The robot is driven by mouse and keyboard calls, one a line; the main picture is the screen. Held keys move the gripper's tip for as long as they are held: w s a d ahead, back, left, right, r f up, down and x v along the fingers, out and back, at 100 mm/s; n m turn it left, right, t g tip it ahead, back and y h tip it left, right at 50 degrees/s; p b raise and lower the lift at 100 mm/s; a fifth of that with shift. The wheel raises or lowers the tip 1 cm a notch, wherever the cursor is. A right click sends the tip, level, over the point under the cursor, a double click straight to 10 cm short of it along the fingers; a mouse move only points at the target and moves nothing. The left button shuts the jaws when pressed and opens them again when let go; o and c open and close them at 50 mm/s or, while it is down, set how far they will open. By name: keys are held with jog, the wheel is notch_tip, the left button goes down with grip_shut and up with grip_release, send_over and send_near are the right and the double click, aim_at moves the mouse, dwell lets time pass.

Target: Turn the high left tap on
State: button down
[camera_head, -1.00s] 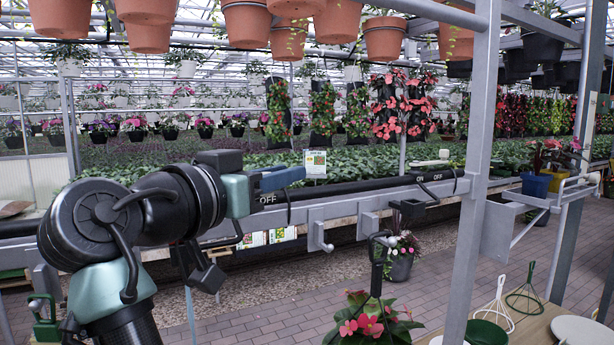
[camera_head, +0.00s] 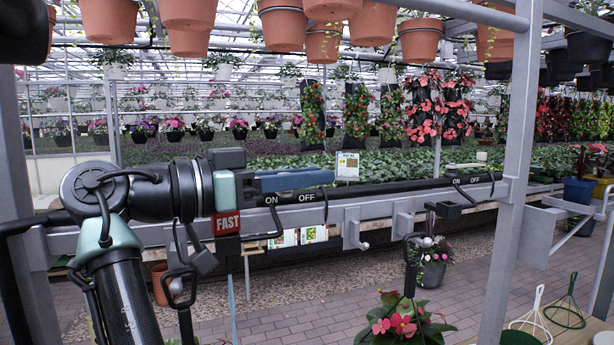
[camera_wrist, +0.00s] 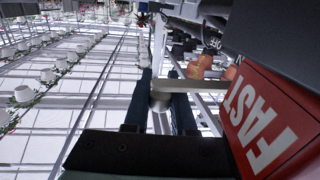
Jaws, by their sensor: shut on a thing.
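My gripper (camera_head: 325,180) reaches in from the left, pointing right, just above the dark rail. Its dark fingers (camera_wrist: 160,85) are shut on a grey metal cylinder (camera_wrist: 160,103) in the wrist view, which seems to be part of the high left tap. In the head view the held part is hidden behind the blue-grey finger. The left ON and OFF labels (camera_head: 290,198) show on the rail just under the fingers. A second ON/OFF pair (camera_head: 473,183) with a black wire lever is farther right on the rail.
A red FAST plate (camera_head: 227,223) sits at my wrist. A thick grey post (camera_head: 508,180) stands at right. Terracotta pots (camera_head: 370,32) hang overhead. A pink-flowered plant (camera_head: 402,325) is low in front, near the black hook (camera_head: 409,265).

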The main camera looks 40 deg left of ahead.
jog(key=c, duration=0.7)
grip_release()
jog(key=shift+b+v, duration=2.9)
jog(key=shift+v, duration=3.6)
